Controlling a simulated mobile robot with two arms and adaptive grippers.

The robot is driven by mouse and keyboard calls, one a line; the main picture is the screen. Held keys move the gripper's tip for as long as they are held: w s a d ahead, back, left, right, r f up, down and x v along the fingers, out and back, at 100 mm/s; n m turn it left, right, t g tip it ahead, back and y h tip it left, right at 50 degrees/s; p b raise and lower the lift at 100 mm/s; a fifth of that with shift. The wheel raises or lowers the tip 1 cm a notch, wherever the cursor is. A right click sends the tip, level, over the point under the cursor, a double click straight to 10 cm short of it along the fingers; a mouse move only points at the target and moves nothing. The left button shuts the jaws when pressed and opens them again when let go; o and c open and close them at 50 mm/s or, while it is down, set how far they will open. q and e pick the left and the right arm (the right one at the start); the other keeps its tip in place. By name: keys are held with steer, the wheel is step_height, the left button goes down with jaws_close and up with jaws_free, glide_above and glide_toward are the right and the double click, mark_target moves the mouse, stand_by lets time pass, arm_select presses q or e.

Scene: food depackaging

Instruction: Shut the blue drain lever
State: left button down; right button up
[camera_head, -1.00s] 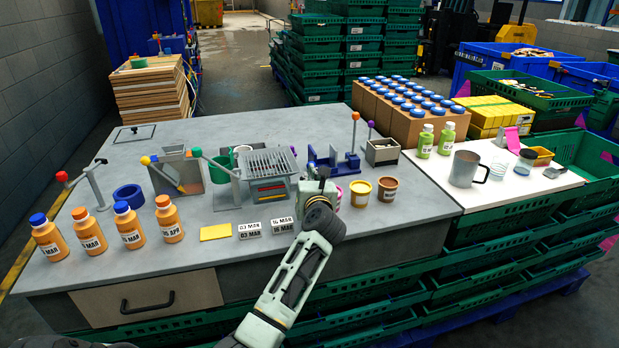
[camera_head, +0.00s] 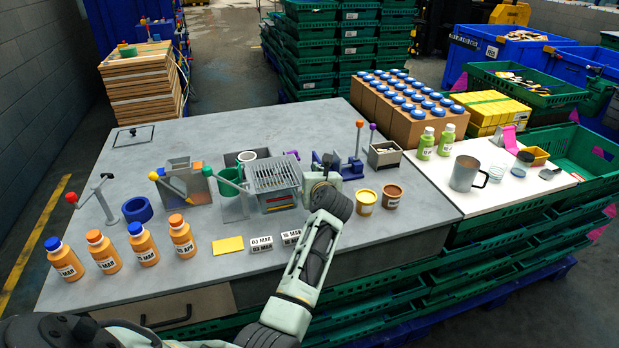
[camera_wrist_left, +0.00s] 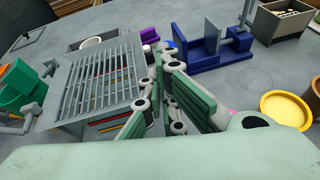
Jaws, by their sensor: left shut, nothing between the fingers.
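A grey box with a slatted metal grate (camera_head: 273,172) stands in the middle of the table; it fills the left of the left wrist view (camera_wrist_left: 98,75). A small blue piece (camera_wrist_left: 170,45) shows just beyond my fingertips there. It may be the drain lever's end, but I cannot tell; most of it is hidden. My left gripper (camera_wrist_left: 160,62) is shut and empty, beside the grate's right side. In the head view my left gripper (camera_head: 318,180) is at the box's right edge, and its wrist hides what lies behind it. My right gripper is not in view.
A yellow tub (camera_head: 366,202) and a brown tub (camera_head: 392,197) are close on the right. A green funnel (camera_head: 231,182) stands left of the box. Orange bottles (camera_head: 143,246) line the front left.

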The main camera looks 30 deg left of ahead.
arm_select(q)
steer(key=shift+w+a+r, duration=0.55)
steer(key=shift+w+r, duration=0.1)
steer(key=shift+r, duration=0.2)
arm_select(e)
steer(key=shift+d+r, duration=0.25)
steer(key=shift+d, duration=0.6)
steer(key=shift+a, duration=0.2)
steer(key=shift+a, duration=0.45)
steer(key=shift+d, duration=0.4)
